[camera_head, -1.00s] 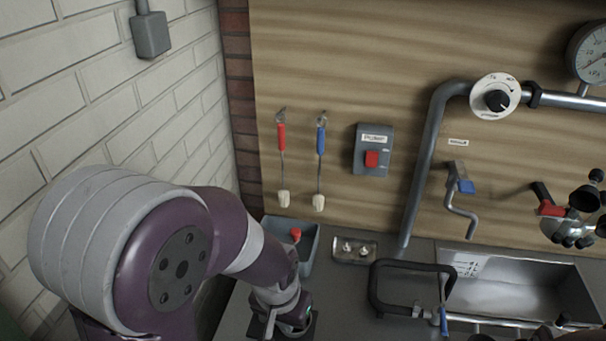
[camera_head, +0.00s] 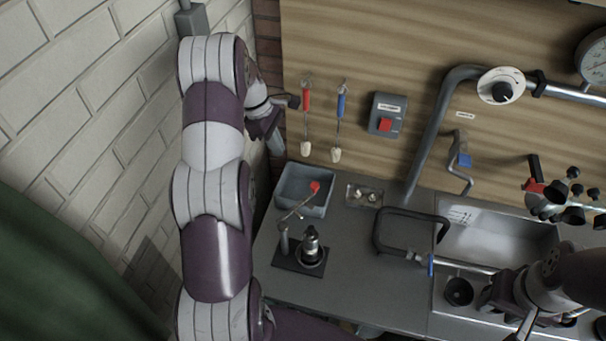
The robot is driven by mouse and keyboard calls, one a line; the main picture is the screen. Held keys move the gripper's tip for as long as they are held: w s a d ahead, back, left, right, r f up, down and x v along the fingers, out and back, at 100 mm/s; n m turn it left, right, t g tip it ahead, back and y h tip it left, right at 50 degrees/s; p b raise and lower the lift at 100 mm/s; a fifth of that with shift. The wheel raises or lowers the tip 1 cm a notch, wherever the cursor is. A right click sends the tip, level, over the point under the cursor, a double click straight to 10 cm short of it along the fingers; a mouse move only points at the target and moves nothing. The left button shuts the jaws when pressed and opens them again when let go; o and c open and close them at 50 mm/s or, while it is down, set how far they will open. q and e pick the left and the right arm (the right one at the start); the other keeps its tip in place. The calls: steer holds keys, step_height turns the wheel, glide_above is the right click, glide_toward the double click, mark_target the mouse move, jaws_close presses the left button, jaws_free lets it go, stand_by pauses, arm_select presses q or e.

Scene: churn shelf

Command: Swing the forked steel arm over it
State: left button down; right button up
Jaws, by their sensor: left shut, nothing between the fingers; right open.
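A thin steel arm with a red knob (camera_head: 315,187) slants up from a short post (camera_head: 284,242) on a dark base plate (camera_head: 285,262) on the counter. Its fork cannot be made out clearly. A dark, metal-topped cylindrical piece (camera_head: 311,246) stands on the same plate, right of the post; the steel arm points away from it, toward the grey bin. My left gripper (camera_head: 276,146) is shut and empty, raised by the wall corner, above and behind the plate. My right gripper (camera_head: 505,312) is open at the lower right, near the sink; its fingers are partly hidden.
A grey bin (camera_head: 290,187) stands behind the post, with a small metal tray (camera_head: 364,195) beside it. Two brushes (camera_head: 339,125) and a red-button box (camera_head: 386,115) hang on the backboard.

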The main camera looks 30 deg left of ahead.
arm_select(q)
steer(key=w+d+f+b, duration=0.1)
steer(key=d+f, duration=0.6)
steer(key=f, duration=0.3)
steer(key=shift+w+f, duration=0.15)
steer(key=shift+w, duration=0.1)
